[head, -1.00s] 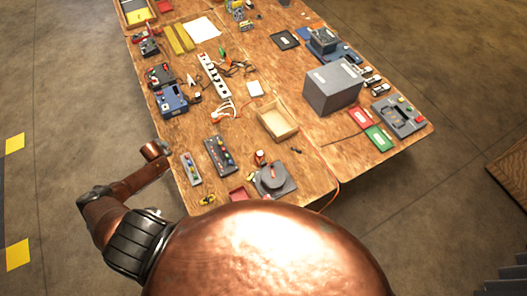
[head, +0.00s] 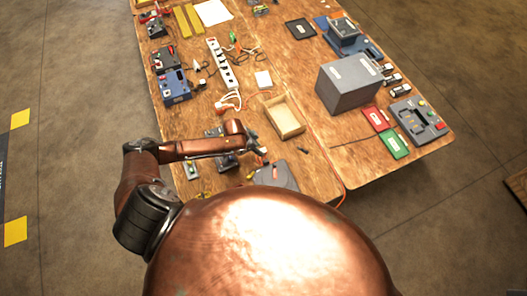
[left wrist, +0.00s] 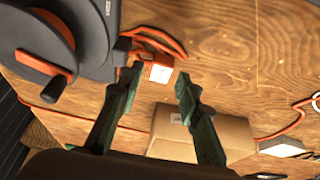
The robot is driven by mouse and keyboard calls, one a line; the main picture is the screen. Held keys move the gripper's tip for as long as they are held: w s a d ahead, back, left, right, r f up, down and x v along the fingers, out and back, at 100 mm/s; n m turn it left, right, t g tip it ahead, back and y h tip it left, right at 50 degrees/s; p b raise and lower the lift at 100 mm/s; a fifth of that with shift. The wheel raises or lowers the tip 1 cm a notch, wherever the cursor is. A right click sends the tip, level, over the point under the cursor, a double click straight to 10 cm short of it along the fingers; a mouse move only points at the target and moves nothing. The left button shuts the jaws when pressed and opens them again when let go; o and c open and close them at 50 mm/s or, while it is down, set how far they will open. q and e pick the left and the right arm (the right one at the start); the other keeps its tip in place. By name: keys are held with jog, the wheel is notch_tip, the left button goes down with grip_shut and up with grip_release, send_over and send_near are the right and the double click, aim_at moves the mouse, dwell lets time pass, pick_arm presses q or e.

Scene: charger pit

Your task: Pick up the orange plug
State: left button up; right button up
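The orange plug (left wrist: 160,70), a small orange block with a pale face, lies on the wooden table beside loops of orange cable (left wrist: 155,38) in the left wrist view. My left gripper (left wrist: 159,80) is open, with its two dark green fingers apart. The plug shows between and just beyond the fingertips, with nothing held. In the head view my left gripper (head: 254,144) hangs over the near part of the table and largely hides the plug area. My right gripper is not in view.
A grey reel (head: 276,176) with an orange handle (left wrist: 42,66) stands close beside the plug. An open cardboard box (head: 285,118) is near the gripper. A power strip (head: 221,64) and a large grey box (head: 348,84) stand farther off. Bare wood lies right of the cardboard box.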

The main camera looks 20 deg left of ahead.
aim_at(263, 150)
pick_arm(q)
jog(key=x, duration=0.4)
jog(key=shift+w+d, duration=0.15)
jog(key=shift+w, duration=0.15)
jog(key=shift+w+f, duration=0.1)
jog(key=shift+f, duration=0.4)
jog(key=c, duration=0.6)
grip_shut()
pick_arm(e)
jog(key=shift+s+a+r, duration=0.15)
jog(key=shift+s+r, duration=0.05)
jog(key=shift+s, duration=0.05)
